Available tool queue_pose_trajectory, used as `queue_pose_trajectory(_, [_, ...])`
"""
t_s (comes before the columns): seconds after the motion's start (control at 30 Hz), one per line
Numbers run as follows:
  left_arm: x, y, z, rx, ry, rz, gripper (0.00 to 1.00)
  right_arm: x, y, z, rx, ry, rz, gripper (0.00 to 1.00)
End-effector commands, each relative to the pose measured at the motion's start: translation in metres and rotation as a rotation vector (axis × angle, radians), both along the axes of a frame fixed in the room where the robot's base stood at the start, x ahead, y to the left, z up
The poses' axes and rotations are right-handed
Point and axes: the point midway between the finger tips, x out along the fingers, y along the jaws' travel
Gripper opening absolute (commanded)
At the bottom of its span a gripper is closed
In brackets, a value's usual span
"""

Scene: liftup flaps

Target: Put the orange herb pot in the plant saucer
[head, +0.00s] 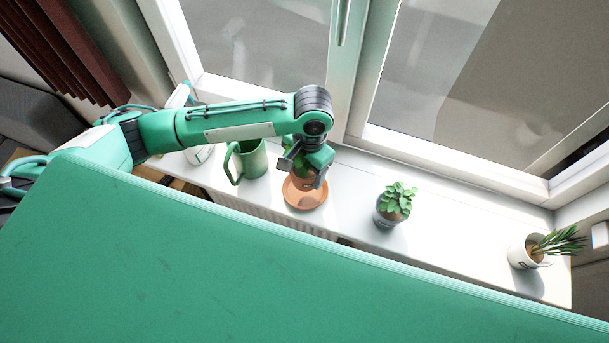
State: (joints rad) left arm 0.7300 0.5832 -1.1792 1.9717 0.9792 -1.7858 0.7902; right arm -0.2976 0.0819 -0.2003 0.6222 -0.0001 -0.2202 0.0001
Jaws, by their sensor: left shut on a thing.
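The terracotta plant saucer (306,204) sits on the white windowsill near the middle of the view. My left gripper (303,176) points down over it and is shut on the orange herb pot (303,183). The pot is mostly hidden by the fingers and wrist, with a little green foliage showing beside them. It is above or within the saucer's outline; I cannot tell whether it touches the saucer. My right gripper is not in view.
A green watering can (252,163) stands left of the saucer, with a spray bottle (180,95) further left. A leafy plant in a grey pot (387,214) and a white-potted plant (520,252) stand to the right. The window is behind; sill between pots is clear.

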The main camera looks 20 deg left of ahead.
Motion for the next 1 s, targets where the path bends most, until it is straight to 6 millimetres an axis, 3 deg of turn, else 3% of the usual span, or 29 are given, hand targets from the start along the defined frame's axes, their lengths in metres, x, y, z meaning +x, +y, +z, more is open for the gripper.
queue_pose_trajectory(0.5, [0.0,0.0,-0.055,-0.001,0.0,0.0,0.36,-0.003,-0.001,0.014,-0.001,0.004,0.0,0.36])
queue_pose_trajectory(0.87, [0.0,0.0,-0.059,-0.001,0.0,0.0,0.36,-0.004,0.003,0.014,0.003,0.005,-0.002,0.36])
queue_pose_trajectory(0.9, [0.0,0.0,-0.06,0.0,-0.001,0.001,0.76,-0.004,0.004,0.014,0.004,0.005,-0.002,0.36])
queue_pose_trajectory(1.0, [0.0,0.0,-0.06,0.0,-0.001,0.0,0.94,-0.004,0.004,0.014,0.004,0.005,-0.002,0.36])
